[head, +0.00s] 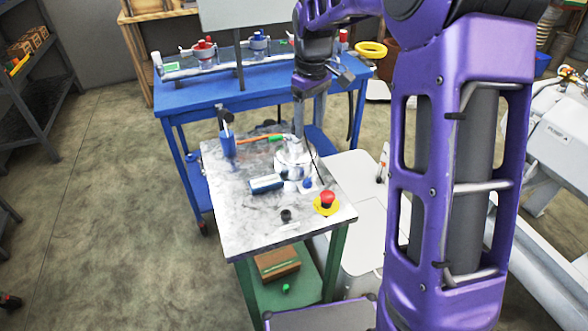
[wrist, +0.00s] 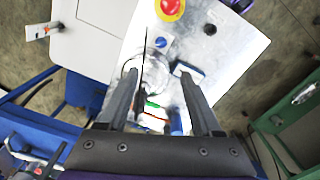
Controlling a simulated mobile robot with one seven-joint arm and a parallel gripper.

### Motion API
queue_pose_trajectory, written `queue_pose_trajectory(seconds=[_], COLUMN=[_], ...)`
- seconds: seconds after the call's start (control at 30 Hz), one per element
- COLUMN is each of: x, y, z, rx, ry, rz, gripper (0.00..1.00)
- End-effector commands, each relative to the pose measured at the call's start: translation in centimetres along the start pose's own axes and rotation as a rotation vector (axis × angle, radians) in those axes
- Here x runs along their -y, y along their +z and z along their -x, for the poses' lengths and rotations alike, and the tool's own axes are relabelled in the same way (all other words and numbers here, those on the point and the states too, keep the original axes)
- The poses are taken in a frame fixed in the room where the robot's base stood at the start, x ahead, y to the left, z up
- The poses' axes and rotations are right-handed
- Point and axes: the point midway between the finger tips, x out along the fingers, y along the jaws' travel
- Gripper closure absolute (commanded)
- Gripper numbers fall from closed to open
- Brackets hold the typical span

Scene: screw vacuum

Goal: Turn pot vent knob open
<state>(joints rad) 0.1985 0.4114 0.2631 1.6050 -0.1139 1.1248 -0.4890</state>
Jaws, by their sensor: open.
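A round, clear and silver pot (head: 290,163) stands on the grey-white metal tabletop. A small blue knob (head: 307,183) sits at its near right side. In the wrist view the blue knob (wrist: 160,42) shows beyond my fingertips, beside the pot (wrist: 155,72). My gripper (head: 299,140) points down over the pot. In the wrist view my gripper (wrist: 159,74) has its two fingers well apart, with the pot showing between them and nothing held. The fingertips appear apart from the knob. Whether they touch the pot, and the knob's turn position, I cannot tell.
A red emergency button on a yellow base (head: 326,203), a small black knob (head: 286,215), a blue-and-white gauge box (head: 266,183) and a blue holder (head: 228,145) share the tabletop. A blue bench (head: 190,100) with valves stands behind. The tabletop's near left part is clear.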

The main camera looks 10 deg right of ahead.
Motion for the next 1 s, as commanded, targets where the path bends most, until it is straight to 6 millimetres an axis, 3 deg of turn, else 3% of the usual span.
queue_pose_trajectory(seconds=[0.27,0.8,1.0], x=[0.0,0.1,0.1], y=[0.6,0.8,0.8], z=[-1.9,-13.3,-16.3], rx=[0.019,0.017,0.016], ry=[-0.009,-0.009,-0.008], rz=[0.001,0.001,0.001], gripper=[0.34,0.34,0.34])
